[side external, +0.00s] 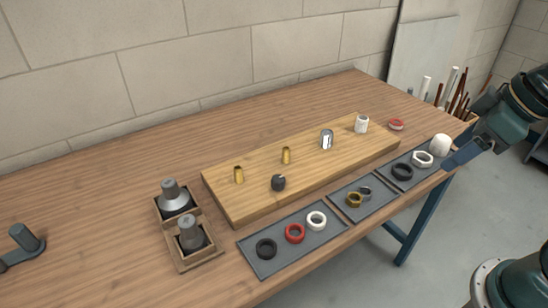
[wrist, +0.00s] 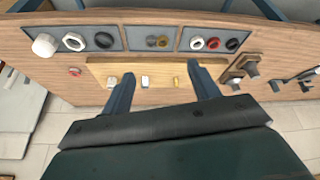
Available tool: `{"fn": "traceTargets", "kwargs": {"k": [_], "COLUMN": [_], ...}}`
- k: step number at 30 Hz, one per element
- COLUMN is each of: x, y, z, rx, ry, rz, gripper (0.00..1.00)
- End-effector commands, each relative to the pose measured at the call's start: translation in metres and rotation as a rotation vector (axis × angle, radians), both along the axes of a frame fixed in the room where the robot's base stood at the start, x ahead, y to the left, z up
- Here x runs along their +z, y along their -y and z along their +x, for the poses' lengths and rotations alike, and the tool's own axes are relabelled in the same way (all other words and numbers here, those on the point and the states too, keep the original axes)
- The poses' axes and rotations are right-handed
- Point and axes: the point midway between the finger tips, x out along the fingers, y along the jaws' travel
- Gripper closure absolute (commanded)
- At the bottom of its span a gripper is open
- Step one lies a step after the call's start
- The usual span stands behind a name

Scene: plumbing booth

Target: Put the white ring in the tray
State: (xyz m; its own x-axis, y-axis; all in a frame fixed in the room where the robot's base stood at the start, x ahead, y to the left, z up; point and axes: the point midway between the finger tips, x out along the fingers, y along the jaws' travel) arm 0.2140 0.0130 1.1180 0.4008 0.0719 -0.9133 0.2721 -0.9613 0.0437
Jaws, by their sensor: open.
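The white ring (side external: 316,219) lies flat at the right end of the long grey tray (side external: 293,253), beside a red ring (side external: 295,233) and a black ring (side external: 266,249). In the wrist view the white ring (wrist: 197,43) shows with the same tray (wrist: 210,31). My gripper (side external: 453,163) is at the right of the bench, near the right-hand tray, apart from the white ring. In the wrist view its two fingers (wrist: 157,74) are spread with nothing held between them. In the side view the fingers are partly hidden.
A middle tray (side external: 376,206) holds a brass nut and a grey ring. The right tray (side external: 427,173) holds a black ring, white nut and white cap. A wooden board (side external: 232,208) with upright fittings stands behind. Another red ring (side external: 396,125) lies on the table.

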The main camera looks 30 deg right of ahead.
Motion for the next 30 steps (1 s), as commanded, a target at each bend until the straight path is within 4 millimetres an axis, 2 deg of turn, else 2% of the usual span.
{"fn": "traceTargets", "kwargs": {"k": [4,10,30], "x": [0.016,0.025,0.026], "y": [0.007,0.012,0.013], "z": [-0.019,-0.033,-0.036], "rx": [-0.14,-0.254,-0.274], "ry": [0.04,0.065,0.068], "rz": [0.02,0.048,0.054], "gripper": [0.39,0.39,0.39]}}
